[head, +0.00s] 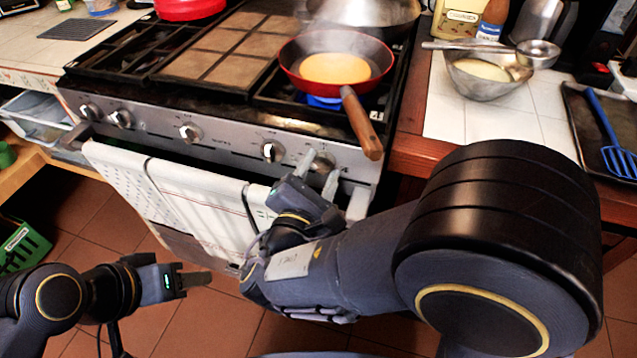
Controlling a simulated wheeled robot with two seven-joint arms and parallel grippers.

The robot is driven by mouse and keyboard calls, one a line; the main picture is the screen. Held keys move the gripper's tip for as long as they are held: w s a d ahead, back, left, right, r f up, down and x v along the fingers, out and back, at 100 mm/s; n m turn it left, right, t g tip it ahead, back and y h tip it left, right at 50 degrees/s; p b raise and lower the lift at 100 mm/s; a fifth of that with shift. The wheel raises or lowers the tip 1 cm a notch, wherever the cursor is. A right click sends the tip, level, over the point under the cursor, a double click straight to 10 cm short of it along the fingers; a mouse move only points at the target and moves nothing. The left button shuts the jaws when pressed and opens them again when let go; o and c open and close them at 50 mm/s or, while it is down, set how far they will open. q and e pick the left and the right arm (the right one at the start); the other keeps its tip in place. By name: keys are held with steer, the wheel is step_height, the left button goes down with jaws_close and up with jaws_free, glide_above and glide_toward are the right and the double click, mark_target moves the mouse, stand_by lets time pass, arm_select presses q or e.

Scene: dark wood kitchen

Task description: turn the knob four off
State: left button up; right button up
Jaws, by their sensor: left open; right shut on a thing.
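The stove's silver front panel (225,142) carries a row of several knobs. The rightmost knob (322,162) is between the fingers of my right gripper (321,172), which is shut on it; the fingers partly hide it. The neighbouring knob (272,151) to its left is free. A blue flame (325,102) burns under the red pan (298,82) at the stove's front right. My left gripper (195,281) is open and empty, low over the floor, away from the stove.
The pan's wooden handle (361,122) juts out over the panel, just right of the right gripper. A towel (180,190) hangs on the oven rail below. A steel bowl (482,80) and a blue spatula (612,135) are on the right counter.

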steer(key=m+b, duration=0.5)
steer(key=b, duration=0.2)
steer(key=f+m+b, duration=0.1)
steer(key=m+b, duration=0.2)
steer(key=b, duration=0.1)
steer(key=shift+d+m, duration=0.1)
steer(key=shift+m, duration=0.2)
steer(key=shift+r+m+b, duration=0.25)
steer(key=shift+m+b, duration=0.65)
steer(key=shift+b, duration=0.45)
steer(key=o, duration=0.9)
steer(key=shift+o, duration=0.2)
steer(key=shift+s, duration=0.1)
steer(key=p+v, duration=0.1)
steer(key=v, duration=0.6)
steer(key=shift+s+p, duration=0.35)
